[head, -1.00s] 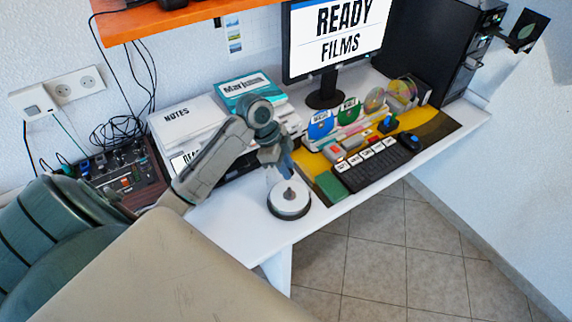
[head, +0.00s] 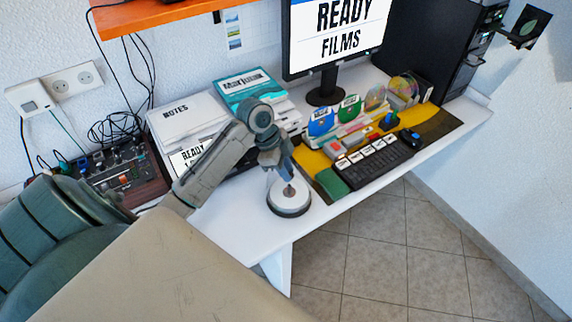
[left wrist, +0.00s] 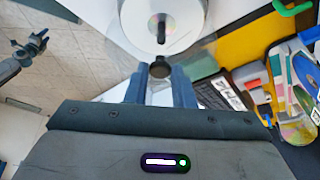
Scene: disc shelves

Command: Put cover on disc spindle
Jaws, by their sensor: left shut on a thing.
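The disc spindle (head: 289,208) stands upright near the front edge of the white desk, a round base with a stack of silver discs. The stack also shows at the top of the left wrist view (left wrist: 182,20), with a dark post at its centre. My left gripper (head: 284,172) is above the spindle, pointing down. In the left wrist view its fingers (left wrist: 160,86) are shut on the dark round knob (left wrist: 160,68) of the clear cover. The cover's wall is see-through, so I cannot tell how far it surrounds the discs. My right gripper (left wrist: 31,44) is small at the left, over the floor.
Right of the spindle are a green block (head: 331,183), a keyboard (head: 375,165) and disc sleeves (head: 321,124) on a yellow mat. Behind are a monitor (head: 335,40) and stacked boxes (head: 187,122). A mixer (head: 125,172) is at the left.

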